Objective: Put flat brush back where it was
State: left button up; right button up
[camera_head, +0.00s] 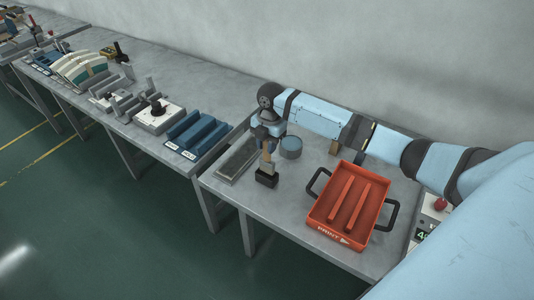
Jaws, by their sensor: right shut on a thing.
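My right arm reaches in from the right, and my right gripper (268,140) points down over the near table. It is shut on the flat brush (268,168), which hangs upright with its wooden handle up and its dark head down. The brush is just right of a long grey tray (222,177) and in front of a round blue-grey pot (291,148). I cannot tell whether the brush head touches the table. My left gripper is not in view.
An orange tray (347,232) with two ribs and black side handles lies to the right on the table (290,225). A red button (440,204) is at the right. Blue holders (197,135) stand on the adjoining table.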

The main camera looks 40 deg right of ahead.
aim_at(266, 162)
jog(key=shift+f, duration=2.25)
jog(key=o, duration=0.9)
